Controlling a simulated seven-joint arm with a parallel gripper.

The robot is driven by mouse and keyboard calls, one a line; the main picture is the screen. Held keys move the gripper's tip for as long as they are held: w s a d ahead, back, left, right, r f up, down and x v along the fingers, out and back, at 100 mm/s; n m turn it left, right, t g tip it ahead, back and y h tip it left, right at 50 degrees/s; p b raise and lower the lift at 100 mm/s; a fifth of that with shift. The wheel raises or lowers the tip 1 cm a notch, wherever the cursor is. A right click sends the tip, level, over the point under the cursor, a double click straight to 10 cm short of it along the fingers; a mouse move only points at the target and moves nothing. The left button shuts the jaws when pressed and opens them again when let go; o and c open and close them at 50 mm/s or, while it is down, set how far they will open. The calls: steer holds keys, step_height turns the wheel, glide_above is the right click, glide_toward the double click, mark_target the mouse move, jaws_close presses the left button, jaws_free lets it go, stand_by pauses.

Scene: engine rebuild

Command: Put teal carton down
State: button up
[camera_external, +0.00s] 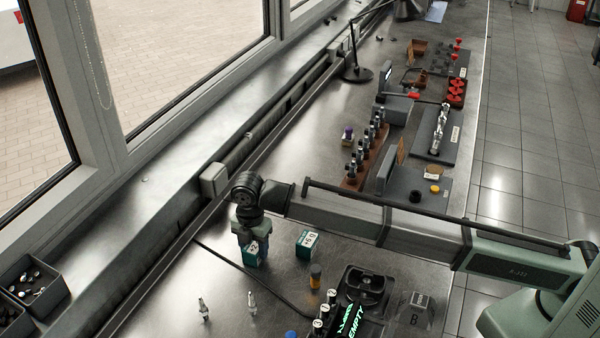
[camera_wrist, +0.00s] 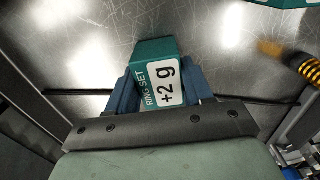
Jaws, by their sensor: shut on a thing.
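A teal carton (camera_wrist: 160,52) with a white label reading "RING SET +2 g" sits between the blue fingers of my gripper (camera_wrist: 162,92) in the wrist view. My gripper is shut on it. In the external view the held carton (camera_external: 251,256) hangs under my gripper (camera_external: 253,240), at or just above the metal bench; I cannot tell if it touches. A second teal carton (camera_external: 308,243) with a white label stands on the bench just to the right, apart from it. Its edge also shows at the top of the wrist view (camera_wrist: 285,3).
An orange-and-black bottle (camera_external: 315,275), two small spark-plug-like parts (camera_external: 252,303) and a black tray (camera_external: 365,285) stand in front. A dark cable (camera_external: 250,272) runs along the bench. A rail and grey box (camera_external: 214,180) lie left.

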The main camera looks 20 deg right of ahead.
mark_target(253, 245)
steer(key=shift+f, duration=0.15)
steer(key=o, duration=1)
steer(key=shift+o, duration=0.2)
step_height(253, 245, up, 12)
steer(key=shift+r, duration=0.2)
